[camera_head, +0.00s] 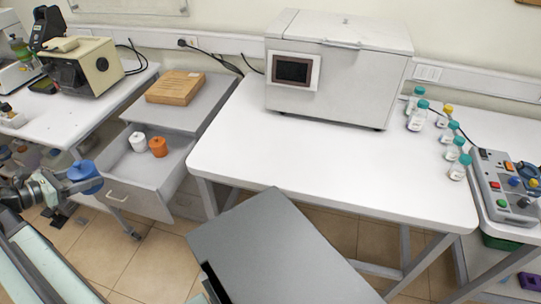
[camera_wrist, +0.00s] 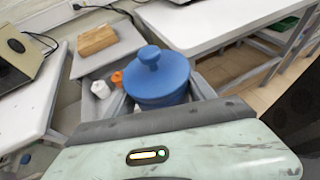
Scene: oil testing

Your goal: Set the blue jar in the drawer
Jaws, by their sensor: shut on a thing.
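The blue jar (camera_head: 84,176) is held in my gripper (camera_head: 66,183) at the left of the head view, in front of and to the left of the drawer. In the wrist view the jar (camera_wrist: 160,78), with its knobbed lid, fills the middle, upright, just beyond the gripper body (camera_wrist: 175,150). The open drawer (camera_head: 163,190) stands pulled out from the cabinet. Inside it are a white jar (camera_head: 138,141) and an orange jar (camera_head: 158,147), side by side toward the back left. The front and right part of the drawer is bare.
A wooden box (camera_head: 175,88) lies on the cabinet top (camera_head: 213,97). A white table (camera_head: 300,150) with a large grey machine (camera_head: 335,75) stands to the right. A table (camera_head: 100,108) with a beige instrument (camera_head: 88,68) is at the left. Bottles (camera_head: 417,116) stand at the far right.

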